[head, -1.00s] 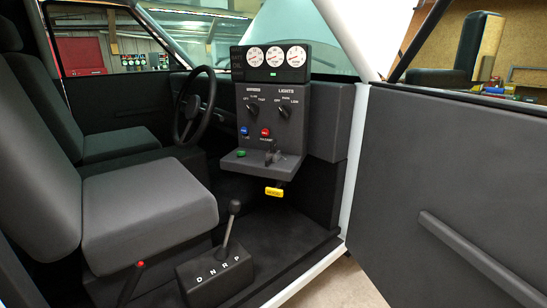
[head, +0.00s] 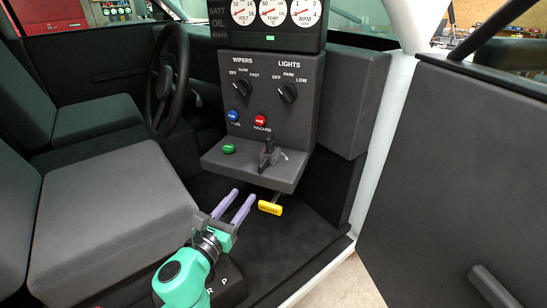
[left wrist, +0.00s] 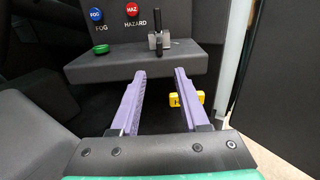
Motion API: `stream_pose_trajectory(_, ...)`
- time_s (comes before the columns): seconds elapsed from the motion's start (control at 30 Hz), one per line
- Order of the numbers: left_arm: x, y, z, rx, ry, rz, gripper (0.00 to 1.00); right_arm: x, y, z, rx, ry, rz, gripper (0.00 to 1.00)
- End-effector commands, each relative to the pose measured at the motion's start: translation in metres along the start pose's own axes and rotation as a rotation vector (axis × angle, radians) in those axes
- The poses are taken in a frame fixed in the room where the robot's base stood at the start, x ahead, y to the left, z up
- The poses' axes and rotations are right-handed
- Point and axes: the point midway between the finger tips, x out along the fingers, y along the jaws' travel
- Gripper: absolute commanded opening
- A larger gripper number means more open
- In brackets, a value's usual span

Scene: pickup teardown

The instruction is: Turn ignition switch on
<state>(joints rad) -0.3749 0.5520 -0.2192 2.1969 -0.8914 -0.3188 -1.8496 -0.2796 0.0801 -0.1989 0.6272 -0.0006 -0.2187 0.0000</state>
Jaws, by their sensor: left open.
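The ignition switch (head: 268,154) is a dark key-like lever standing on the grey ledge (head: 235,166) below the dash panel. It also shows in the left wrist view (left wrist: 158,42), above and beyond the fingers, with a light metal collar at its base. My left gripper (head: 240,198) is open and empty, below and in front of the ledge. Its two purple fingers point toward the ledge and are apart from the switch. My right gripper is not in view.
A green button (head: 229,149) sits on the ledge left of the switch. A yellow handle (head: 270,208) hangs below the ledge, close right of my fingers. Blue FOG (head: 233,115) and red HAZARD (head: 261,120) buttons are above. The open door (head: 455,170) bounds the right side, the seat (head: 115,205) the left.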

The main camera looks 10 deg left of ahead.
Motion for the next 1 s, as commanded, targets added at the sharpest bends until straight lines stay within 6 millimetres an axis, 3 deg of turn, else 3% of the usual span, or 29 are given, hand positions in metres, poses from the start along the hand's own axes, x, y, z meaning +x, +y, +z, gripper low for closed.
stream_pose_trajectory(0.17, 0.022, 0.000, 0.004, 0.012, -0.005, 0.000, 0.45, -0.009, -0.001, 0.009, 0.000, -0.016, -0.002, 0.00)
stream_pose_trajectory(0.33, 0.067, 0.000, 0.005, 0.006, -0.004, 0.002, 0.45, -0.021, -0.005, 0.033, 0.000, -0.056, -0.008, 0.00)
stream_pose_trajectory(0.47, 0.102, 0.001, 0.003, 0.005, -0.003, 0.003, 0.45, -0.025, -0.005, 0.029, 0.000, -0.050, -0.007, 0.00)
stream_pose_trajectory(0.6, 0.131, 0.001, 0.001, 0.005, -0.001, 0.002, 0.45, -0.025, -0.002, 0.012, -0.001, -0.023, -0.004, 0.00)
stream_pose_trajectory(0.73, 0.143, 0.000, 0.000, 0.006, 0.000, 0.001, 0.45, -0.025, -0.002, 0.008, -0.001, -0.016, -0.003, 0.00)
stream_pose_trajectory(0.97, 0.145, 0.000, -0.001, 0.006, 0.001, 0.001, 0.45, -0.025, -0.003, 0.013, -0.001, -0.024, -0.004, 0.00)
stream_pose_trajectory(1.0, 0.145, 0.000, -0.001, 0.006, 0.001, 0.001, 0.37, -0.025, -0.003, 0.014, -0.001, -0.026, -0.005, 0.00)
